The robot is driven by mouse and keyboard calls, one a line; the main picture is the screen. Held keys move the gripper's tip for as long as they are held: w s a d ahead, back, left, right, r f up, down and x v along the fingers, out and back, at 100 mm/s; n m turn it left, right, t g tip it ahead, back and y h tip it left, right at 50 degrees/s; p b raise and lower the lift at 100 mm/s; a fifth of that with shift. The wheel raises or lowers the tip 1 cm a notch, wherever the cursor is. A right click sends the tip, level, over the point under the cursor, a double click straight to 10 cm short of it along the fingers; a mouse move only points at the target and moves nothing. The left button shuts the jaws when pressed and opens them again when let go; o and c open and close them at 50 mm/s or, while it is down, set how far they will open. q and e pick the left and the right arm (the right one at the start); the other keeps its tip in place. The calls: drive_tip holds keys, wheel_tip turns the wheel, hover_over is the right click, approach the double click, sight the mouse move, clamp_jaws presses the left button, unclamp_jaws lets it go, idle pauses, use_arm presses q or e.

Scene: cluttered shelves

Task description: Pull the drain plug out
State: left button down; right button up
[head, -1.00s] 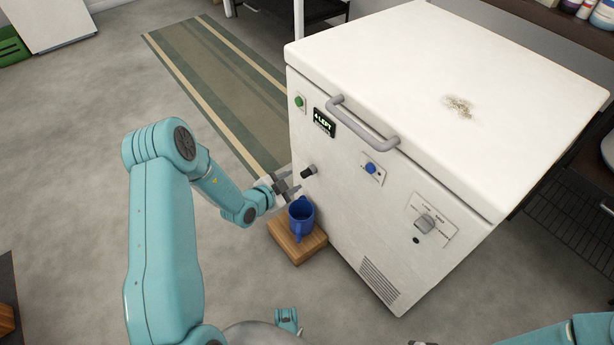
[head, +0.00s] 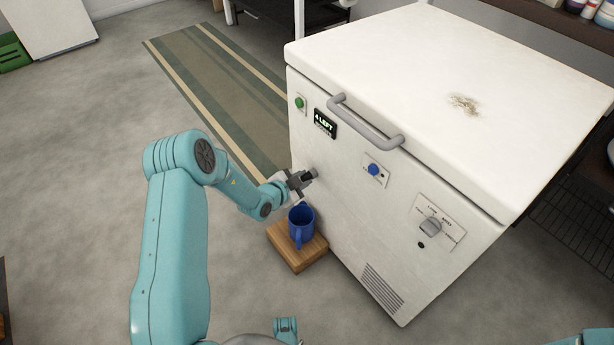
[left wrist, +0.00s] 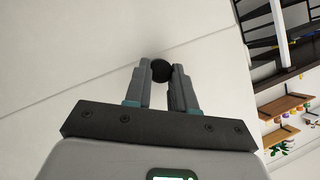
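The drain plug (head: 312,174) is a small dark knob low on the front of the white chest freezer (head: 450,75). My left gripper (head: 307,177) is at the plug, its fingers on either side of it. In the left wrist view the round black plug (left wrist: 161,70) sits between the two fingertips, which appear closed against it. I cannot tell whether it is still fully seated in the freezer wall. My right gripper is out of view.
A striped mat (head: 215,90) lies behind.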

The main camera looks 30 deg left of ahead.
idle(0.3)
use_arm(q)
drive_tip(key=shift+s+a+p, duration=0.35)
drive_tip(key=shift+s, duration=0.45)
drive_tip(key=shift+s+a+p, duration=0.3)
drive_tip(key=shift+s+p, duration=0.05)
drive_tip(key=shift+s, duration=0.4)
drive_tip(key=shift+s+a+p, duration=0.35)
drive_tip(key=shift+s, duration=0.45)
